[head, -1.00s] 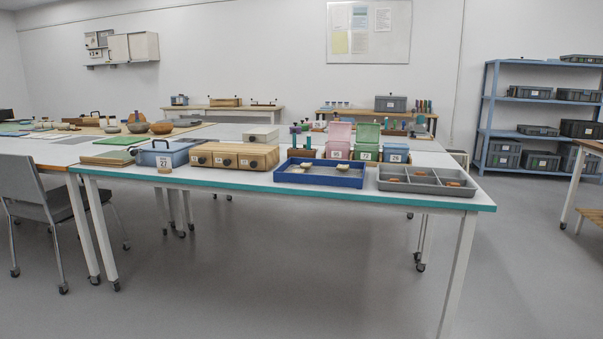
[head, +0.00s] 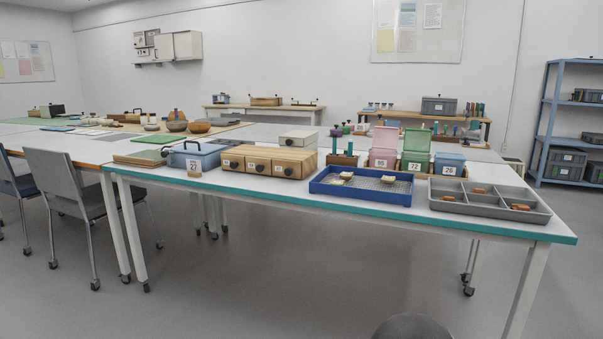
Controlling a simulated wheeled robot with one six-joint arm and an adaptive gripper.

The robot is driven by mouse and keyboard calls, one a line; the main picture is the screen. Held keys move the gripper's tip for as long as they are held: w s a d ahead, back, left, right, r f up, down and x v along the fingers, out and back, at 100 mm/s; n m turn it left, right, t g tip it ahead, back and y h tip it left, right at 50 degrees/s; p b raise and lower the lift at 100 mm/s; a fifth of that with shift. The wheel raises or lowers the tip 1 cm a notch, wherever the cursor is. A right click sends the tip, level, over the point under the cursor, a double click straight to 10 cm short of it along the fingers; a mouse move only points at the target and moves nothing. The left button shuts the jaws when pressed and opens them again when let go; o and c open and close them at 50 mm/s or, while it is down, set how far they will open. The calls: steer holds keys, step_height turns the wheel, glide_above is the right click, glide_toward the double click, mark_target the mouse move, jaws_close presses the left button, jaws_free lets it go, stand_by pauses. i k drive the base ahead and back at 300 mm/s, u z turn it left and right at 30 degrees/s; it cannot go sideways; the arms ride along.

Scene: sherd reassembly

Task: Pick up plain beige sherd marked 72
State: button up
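Two small beige sherds lie in the blue tray (head: 330,188) on the near table: one at the left (head: 346,176) and one farther right (head: 388,180). They are too small to show a mark, so I cannot tell which, if either, bears 72. An open green box (head: 416,148) behind the tray has a label reading 72. My gripper is not in view.
A grey divided tray (head: 487,213) holding reddish-brown sherds stands right of the blue tray. Wooden drawers (head: 268,161) and a blue-grey case (head: 193,157) stand to the left. Chairs (head: 75,190) are at the left; the floor (head: 250,285) in front is clear.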

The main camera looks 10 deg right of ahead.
mark_target(345, 176)
steer(key=u, duration=0.1)
steer(key=i, duration=0.8)
steer(key=z, duration=0.95)
steer(key=i, duration=0.75)
steer(key=z, duration=0.75)
